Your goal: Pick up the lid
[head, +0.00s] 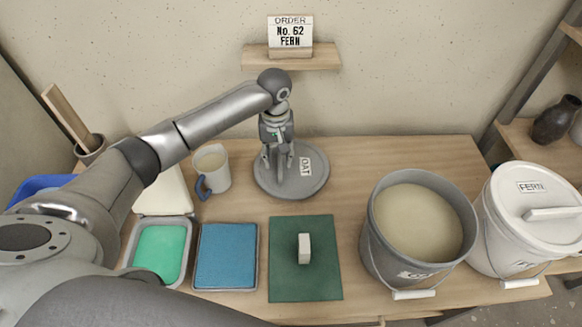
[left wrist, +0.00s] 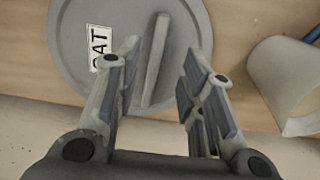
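The grey round lid (head: 312,185) marked "OAT" lies flat at the back of the table; it fills the upper part of the left wrist view (left wrist: 75,50). Its raised bar handle (left wrist: 157,60) stands across the middle. My left gripper (head: 279,165) points down over the lid. Its fingers are apart, one on each side of the handle, with gaps showing in the left wrist view. A second lid (head: 510,205), white and marked "FERN", sits on the white bucket (head: 490,240) at the right. My right gripper is not in view.
An open grey bucket (head: 368,235) of cream glaze stands front right. A mug (head: 212,170) stands close left of the grey lid. A green tray (head: 160,250), blue tray (head: 227,255) and green mat (head: 305,283) with a white block (head: 304,248) lie in front. An order sign (head: 290,35) reads "No. 62 FERN".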

